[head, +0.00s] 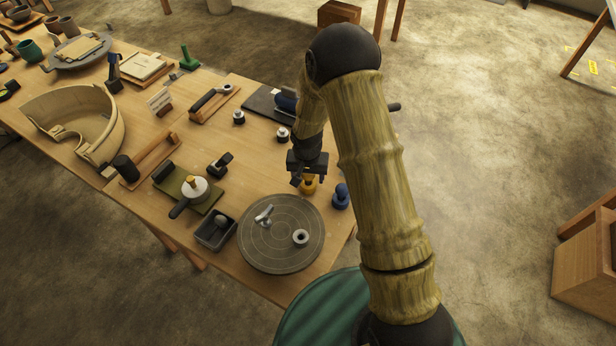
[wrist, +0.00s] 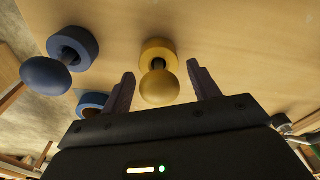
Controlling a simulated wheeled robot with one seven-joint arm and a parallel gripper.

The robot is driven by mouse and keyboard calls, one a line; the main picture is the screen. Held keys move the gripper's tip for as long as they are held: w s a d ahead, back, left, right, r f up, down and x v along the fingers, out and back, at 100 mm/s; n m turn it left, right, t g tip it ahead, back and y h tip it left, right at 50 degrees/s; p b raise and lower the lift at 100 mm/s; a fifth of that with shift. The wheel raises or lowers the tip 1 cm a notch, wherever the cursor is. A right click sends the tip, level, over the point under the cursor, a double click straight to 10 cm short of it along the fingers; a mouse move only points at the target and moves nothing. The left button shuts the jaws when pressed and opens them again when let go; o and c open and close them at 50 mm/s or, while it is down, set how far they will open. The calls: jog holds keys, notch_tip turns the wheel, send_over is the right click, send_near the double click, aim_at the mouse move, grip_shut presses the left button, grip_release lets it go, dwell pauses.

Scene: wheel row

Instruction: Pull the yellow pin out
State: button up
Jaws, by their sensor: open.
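The yellow pin (wrist: 159,87) shows in the wrist view as a round knob on a dark stem, standing in a yellow ring-shaped base (wrist: 158,50). My gripper (wrist: 160,82) is open, with one finger on each side of the yellow knob and a visible gap to both. In the head view my gripper (head: 308,178) is low over the table's right part, and the yellow piece (head: 309,185) is partly hidden beneath it.
A blue knob (wrist: 46,77) in a blue base stands beside the yellow one; it also shows in the head view (head: 341,192). A round grey turntable (head: 270,255) lies in front. A small dark box (head: 216,232) and a green board (head: 172,186) are to the left.

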grip_shut()
jog(key=shift+r+p, duration=0.5)
jog(key=shift+r, duration=0.2)
dwell(0.8)
jog(key=shift+r+p, duration=2.65)
jog(key=shift+r, duration=1.3)
